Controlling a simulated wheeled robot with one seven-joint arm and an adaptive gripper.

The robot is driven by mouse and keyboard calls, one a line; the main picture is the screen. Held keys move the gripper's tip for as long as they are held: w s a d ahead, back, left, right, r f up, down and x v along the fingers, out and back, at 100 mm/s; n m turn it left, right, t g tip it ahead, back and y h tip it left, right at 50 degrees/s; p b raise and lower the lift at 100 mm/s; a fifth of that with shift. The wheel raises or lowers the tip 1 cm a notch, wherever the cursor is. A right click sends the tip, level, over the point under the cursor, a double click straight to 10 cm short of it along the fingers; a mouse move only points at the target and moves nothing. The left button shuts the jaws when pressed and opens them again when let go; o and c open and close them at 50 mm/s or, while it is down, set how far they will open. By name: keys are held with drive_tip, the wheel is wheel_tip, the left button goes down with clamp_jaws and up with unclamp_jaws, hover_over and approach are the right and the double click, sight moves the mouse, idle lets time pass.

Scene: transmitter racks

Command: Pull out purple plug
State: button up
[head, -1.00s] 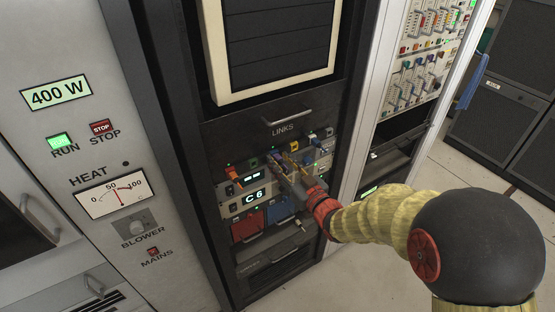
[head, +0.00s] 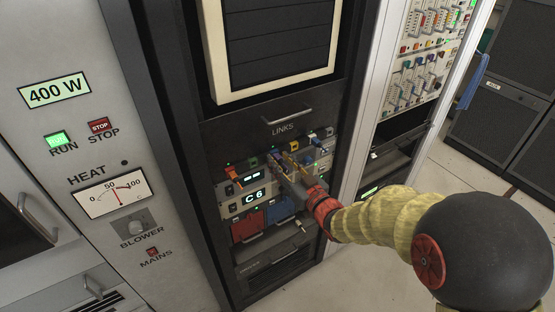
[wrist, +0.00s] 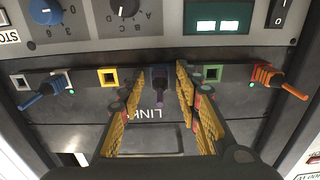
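The purple plug (wrist: 158,86) sits in its socket in the panel row, in the middle of the wrist view. My gripper (wrist: 160,78) is open, with one yellow-padded finger on each side of the plug. Gaps show between the plug and both fingers, so it does not look gripped. In the head view my gripper (head: 287,167) reaches the row under the LINKS label, and the plug is mostly hidden there.
An empty yellow-rimmed socket (wrist: 107,76) and an empty green-rimmed socket (wrist: 212,73) flank the fingers closely. A blue plug (wrist: 42,94) is farther left and an orange plug (wrist: 278,80) farther right. Dials and a lit display (wrist: 218,26) border the row.

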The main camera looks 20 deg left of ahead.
drive_tip(key=shift+c, duration=0.4)
drive_tip(key=c, duration=0.7)
clamp_jaws()
drive_tip(key=v, duration=0.6)
idle(0.9)
idle(0.3)
